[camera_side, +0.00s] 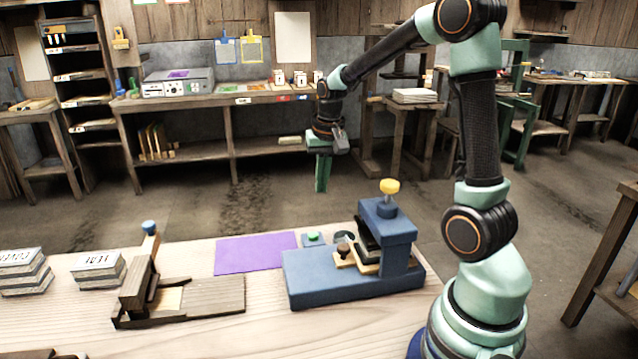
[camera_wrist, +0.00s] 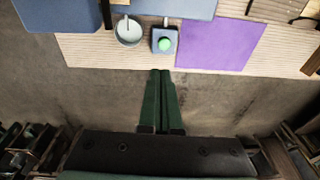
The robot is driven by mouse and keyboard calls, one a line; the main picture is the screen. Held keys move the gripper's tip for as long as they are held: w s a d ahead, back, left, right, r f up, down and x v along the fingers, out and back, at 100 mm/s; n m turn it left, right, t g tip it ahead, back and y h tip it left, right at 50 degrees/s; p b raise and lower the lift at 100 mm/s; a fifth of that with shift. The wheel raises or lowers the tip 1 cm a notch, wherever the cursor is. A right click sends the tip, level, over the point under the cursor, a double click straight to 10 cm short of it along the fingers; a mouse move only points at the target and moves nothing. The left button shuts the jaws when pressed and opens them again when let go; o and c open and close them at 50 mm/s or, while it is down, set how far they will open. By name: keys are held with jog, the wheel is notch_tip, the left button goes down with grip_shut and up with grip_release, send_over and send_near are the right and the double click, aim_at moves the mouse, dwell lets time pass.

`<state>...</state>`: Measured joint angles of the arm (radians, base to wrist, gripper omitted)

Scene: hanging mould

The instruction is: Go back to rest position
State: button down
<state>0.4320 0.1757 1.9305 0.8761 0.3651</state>
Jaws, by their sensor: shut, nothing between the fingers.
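My gripper (camera_side: 322,186) hangs from my arm, fingers pointing down, beyond the far edge of the wooden table and above the floor. It is shut and empty. In the wrist view my gripper (camera_wrist: 160,74) shows as two green fingers side by side, with bare floor around them. A blue press (camera_side: 350,278) with a yellow knob stands on the table, in front of and below the gripper in the side view. A small block with a green button (camera_wrist: 165,43) and a round grey dish (camera_wrist: 128,32) lie near the table edge in the wrist view.
A purple mat (camera_side: 255,254), a wooden hinged mould (camera_side: 180,297) with a blue knob and stacks of labelled blocks (camera_side: 97,270) are on the table. A workbench (camera_side: 240,98) and shelves stand behind. Open floor lies between the workbench and the table.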

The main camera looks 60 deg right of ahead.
jog(key=s+a+r+n+t, duration=0.2)
jog(key=s+a+r+n, duration=0.2)
jog(key=a, duration=0.4)
jog(key=s+a+r+n+t, duration=0.2)
jog(key=s+a+r+n, duration=0.2)
jog(key=a, duration=0.5)
jog(key=shift+s+a+n+y, duration=0.2)
jog(key=shift+s+n+y, duration=0.2)
jog(key=shift+s+n, duration=0.2)
jog(key=shift+r, duration=0.1)
